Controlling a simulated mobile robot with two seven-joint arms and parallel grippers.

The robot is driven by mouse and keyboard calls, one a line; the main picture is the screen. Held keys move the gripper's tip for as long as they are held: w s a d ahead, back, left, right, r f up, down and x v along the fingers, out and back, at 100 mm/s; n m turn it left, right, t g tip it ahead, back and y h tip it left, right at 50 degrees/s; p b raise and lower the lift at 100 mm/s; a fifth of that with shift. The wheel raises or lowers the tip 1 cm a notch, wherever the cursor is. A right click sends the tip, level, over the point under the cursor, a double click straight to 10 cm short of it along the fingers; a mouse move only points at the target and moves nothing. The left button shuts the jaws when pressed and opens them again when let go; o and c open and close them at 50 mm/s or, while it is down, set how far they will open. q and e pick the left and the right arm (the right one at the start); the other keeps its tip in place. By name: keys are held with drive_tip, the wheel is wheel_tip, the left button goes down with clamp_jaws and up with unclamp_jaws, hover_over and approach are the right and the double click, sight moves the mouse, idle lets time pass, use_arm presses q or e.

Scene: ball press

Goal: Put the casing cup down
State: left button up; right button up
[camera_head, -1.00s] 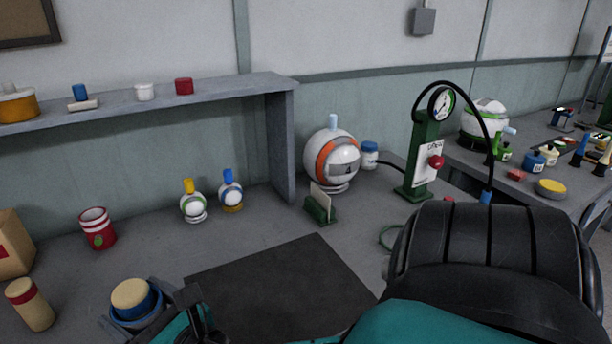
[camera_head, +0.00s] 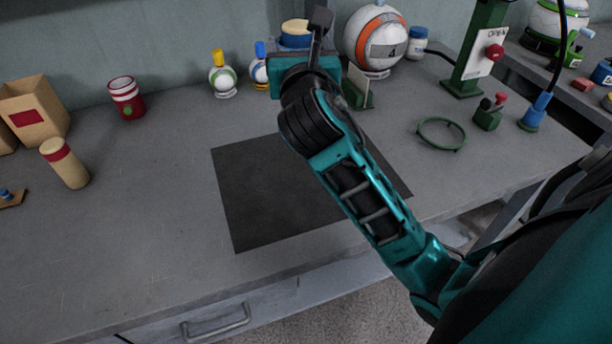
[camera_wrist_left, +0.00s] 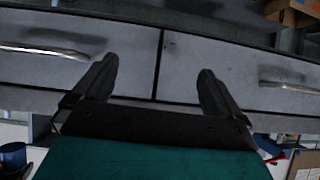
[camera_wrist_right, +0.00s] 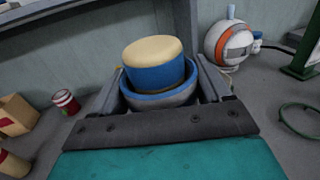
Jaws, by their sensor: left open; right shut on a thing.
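The casing cup (camera_wrist_right: 160,98) is a grey cup with a blue rim in the right wrist view. A blue plug with a cream top (camera_wrist_right: 153,62) sits in it. In the head view the blue and cream piece (camera_head: 296,34) shows behind my right gripper (camera_head: 318,38), and the cup itself is mostly hidden there. My right gripper is shut on the cup, with one finger on each side, and holds it toward the back of the bench. My left gripper (camera_wrist_left: 155,92) is open and empty in front of grey drawer fronts; it is out of the head view.
A dark mat (camera_head: 270,195) lies bare mid-bench under my right arm. A red cup (camera_head: 126,98) and cream cylinder (camera_head: 64,162) stand left.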

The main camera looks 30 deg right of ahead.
drive_tip(key=shift+w+d, duration=0.15)
drive_tip(key=shift+d, duration=0.25)
drive_tip(key=shift+d+f+b, duration=0.15)
drive_tip(key=shift+f+b, duration=0.05)
drive_tip(key=shift+b, duration=0.15)
drive_tip(key=shift+g+h, duration=0.3)
drive_tip(key=shift+g, duration=0.1)
wheel_tip(320, 180, down, 6)
drive_tip(key=b, duration=0.2)
drive_tip(key=shift+f+b, duration=0.15)
drive_tip(key=shift+b, duration=0.2)
use_arm(q)
drive_tip(key=shift+h, duration=0.6)
drive_tip(key=d+f+b, duration=0.1)
drive_tip(key=b, duration=0.1)
drive_tip(key=w+d+f+b, duration=0.1)
drive_tip(key=f, duration=0.1)
drive_tip(key=f+b, duration=0.2)
drive_tip(key=shift+w+d+b, duration=0.35)
drive_tip(key=shift+d, duration=0.05)
use_arm(e)
wheel_tip(320, 180, down, 13)
drive_tip(key=shift+r, duration=0.1)
